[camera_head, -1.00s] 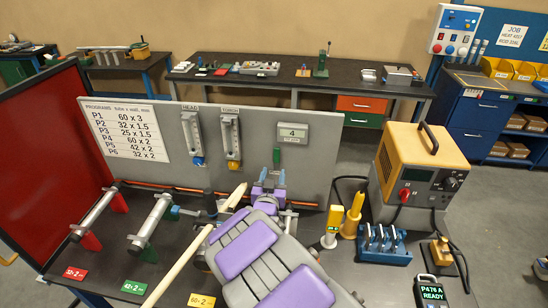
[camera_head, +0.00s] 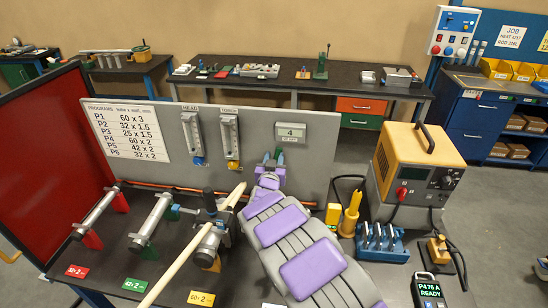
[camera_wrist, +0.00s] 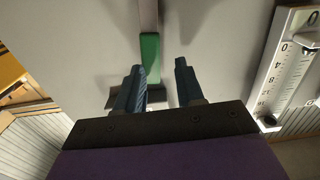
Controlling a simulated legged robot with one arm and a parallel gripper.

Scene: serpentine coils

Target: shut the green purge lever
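The green purge lever (camera_wrist: 150,58) shows in the wrist view as a green handle on a grey stem against the grey panel. My gripper (camera_wrist: 158,75) is open, its two blue fingers apart. The green handle appears between them, closer to the left finger; I cannot tell whether it touches. In the head view my gripper (camera_head: 272,160) is up at the grey panel, just below the display reading 4 (camera_head: 290,133). There the lever is mostly hidden by the gripper.
Two flowmeters (camera_head: 193,135) (camera_head: 229,136) hang left of the display. A yellow bottle (camera_head: 350,214), a blue rack (camera_head: 383,242) and an orange-topped power unit (camera_head: 418,170) stand right.

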